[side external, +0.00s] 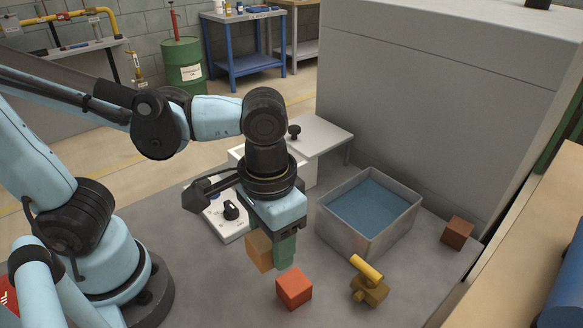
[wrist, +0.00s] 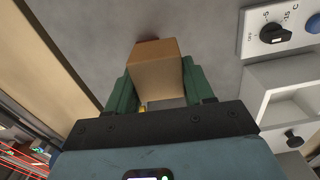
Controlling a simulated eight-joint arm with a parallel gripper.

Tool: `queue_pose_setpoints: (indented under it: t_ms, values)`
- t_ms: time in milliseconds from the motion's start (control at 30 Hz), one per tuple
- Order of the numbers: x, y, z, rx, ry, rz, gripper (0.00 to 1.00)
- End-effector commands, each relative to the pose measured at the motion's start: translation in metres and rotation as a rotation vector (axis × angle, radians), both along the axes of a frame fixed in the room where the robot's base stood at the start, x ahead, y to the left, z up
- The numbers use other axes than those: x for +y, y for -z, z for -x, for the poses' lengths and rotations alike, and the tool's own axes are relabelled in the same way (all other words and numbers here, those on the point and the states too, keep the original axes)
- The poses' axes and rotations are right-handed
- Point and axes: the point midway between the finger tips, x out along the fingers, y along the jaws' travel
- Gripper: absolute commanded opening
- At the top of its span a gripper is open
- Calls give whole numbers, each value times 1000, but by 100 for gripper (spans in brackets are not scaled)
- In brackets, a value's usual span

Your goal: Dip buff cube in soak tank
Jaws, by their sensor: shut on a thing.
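The buff cube (side external: 259,251) is held between the green fingers of my gripper (side external: 273,246), above the grey bench. In the wrist view the buff cube (wrist: 156,72) sits between both fingers of my gripper (wrist: 158,82), one against each side. The soak tank (side external: 346,234) is an open grey box of blue liquid, right of my gripper in the side view. The cube is outside the tank, to its left. The tank cannot be made out in the wrist view.
An orange-red cube (side external: 294,288) lies in front of my gripper. A brass valve-like piece (side external: 369,283) stands before the tank, and a brown cube (side external: 457,233) lies right of it. A control box (side external: 230,213) with a black knob is behind my gripper. A large grey cabinet (side external: 430,100) rises behind the tank.

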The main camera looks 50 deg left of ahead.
Motion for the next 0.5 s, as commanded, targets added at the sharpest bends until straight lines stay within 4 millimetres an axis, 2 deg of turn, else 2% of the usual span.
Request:
queue_pose_setpoints:
  t_ms: [333,500]
  values:
    - [0,-1,-1,0,0,0,17]
    - [-5,-9,-18,0,-8,0,17]
